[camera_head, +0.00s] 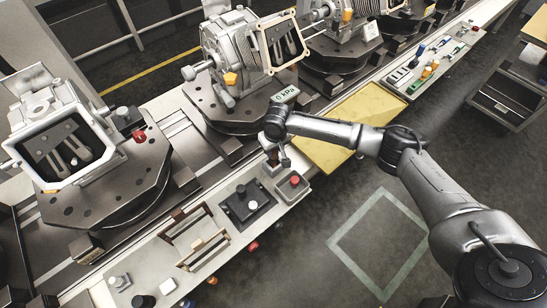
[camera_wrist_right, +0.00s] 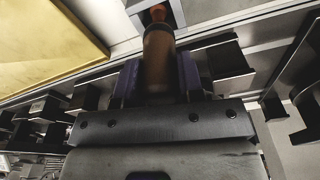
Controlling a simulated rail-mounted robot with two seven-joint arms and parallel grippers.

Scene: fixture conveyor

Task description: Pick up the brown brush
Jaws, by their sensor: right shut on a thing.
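My right gripper (camera_head: 273,158) hangs over the near ledge of the conveyor, at the end of the arm coming in from the right. In the right wrist view the gripper (camera_wrist_right: 158,80) is shut on the brown brush (camera_wrist_right: 158,55), whose brown cylindrical part stands between the two dark purplish fingers. The brush's lower end is hidden by the gripper. In the head view the brush is too small and covered to make out clearly. My left gripper is not in view.
A black plate (camera_head: 237,211) and a wooden-sided holder (camera_head: 203,250) lie along the ledge. A fixture (camera_head: 225,110) stands behind. A yellow panel (camera_head: 345,140) lies to the right.

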